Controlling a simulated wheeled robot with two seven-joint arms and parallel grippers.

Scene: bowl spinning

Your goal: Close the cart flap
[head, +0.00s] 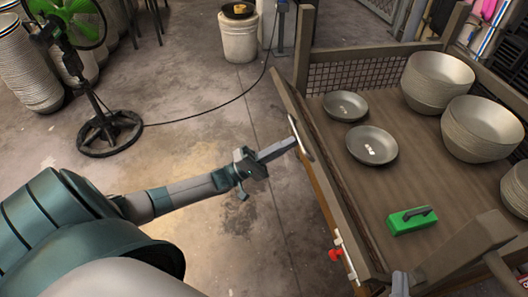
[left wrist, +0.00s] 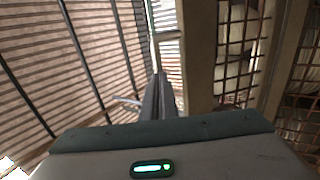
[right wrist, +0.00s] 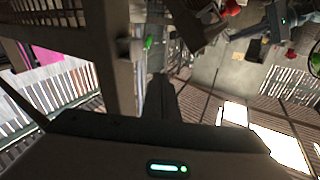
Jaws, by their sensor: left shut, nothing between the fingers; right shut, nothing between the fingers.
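The wooden cart (head: 385,185) stands at the right of the head view. Its flap side (head: 318,190) is the long edge facing me, with a pale curved handle on its outer face. How far the flap stands open is hard to tell. My left gripper (head: 294,143) is shut and empty, its tip at or very near the handle; contact cannot be told. It also shows in the left wrist view (left wrist: 160,92). My right gripper (head: 400,285) just shows at the bottom edge, by the cart's near corner. In the right wrist view (right wrist: 162,98) it is shut and empty.
On the cart are two plates (head: 372,146), stacked bowls (head: 437,82) and a green box (head: 411,220). A red latch (head: 336,254) is on the cart's side. A green fan (head: 108,132) and a white bucket (head: 239,38) stand on the floor. The floor left of the cart is mostly clear.

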